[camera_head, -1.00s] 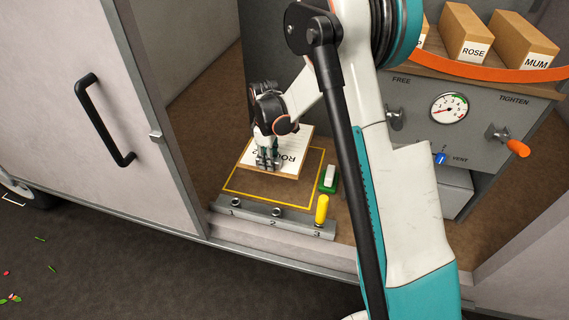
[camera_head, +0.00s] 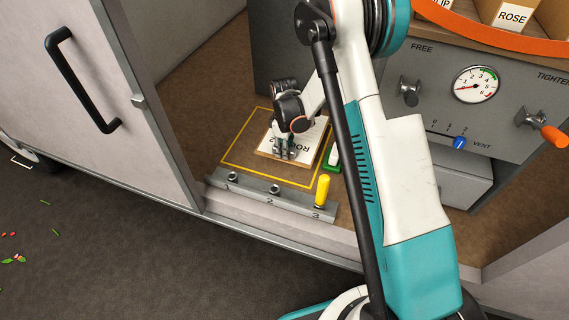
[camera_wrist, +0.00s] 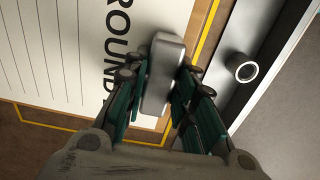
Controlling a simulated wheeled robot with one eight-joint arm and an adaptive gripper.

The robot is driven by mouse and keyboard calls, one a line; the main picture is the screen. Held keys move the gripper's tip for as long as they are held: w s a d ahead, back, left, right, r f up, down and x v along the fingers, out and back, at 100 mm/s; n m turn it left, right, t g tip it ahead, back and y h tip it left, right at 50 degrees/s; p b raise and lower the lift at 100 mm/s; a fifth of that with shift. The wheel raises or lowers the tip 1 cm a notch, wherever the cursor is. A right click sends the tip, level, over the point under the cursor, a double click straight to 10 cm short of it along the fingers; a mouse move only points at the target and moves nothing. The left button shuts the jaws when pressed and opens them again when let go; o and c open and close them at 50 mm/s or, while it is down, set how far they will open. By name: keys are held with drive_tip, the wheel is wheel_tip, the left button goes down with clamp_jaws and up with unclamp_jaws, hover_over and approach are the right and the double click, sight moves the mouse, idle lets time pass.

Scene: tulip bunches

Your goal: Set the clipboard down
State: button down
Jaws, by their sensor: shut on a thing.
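The clipboard (camera_head: 300,156) is a brown board with a white printed sheet. It is over the yellow outline (camera_head: 236,138) on the brown floor, towards its right side. My gripper (camera_head: 285,155) is at the clipboard's near edge. In the wrist view my gripper (camera_wrist: 158,100) has its teal-padded fingers closed on both sides of the grey clip (camera_wrist: 162,72). The sheet (camera_wrist: 70,45) shows "ROUND", and the yellow line runs close beside the board. Whether the board touches the floor is hard to tell.
A grey rail (camera_head: 250,190) with holes numbered 1 to 3 lies in front, with a yellow-handled peg (camera_head: 322,190) at 3. A green object (camera_head: 333,160) is close to the board's right. A grey panel with a gauge (camera_head: 475,84) stands at the right.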

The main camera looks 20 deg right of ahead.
wheel_tip(320, 180, down, 7)
drive_tip(key=shift+r+b, duration=0.2)
drive_tip(key=shift+b, duration=0.85)
drive_tip(key=shift+r, duration=0.1)
drive_tip(key=c, duration=1.3)
unclamp_jaws()
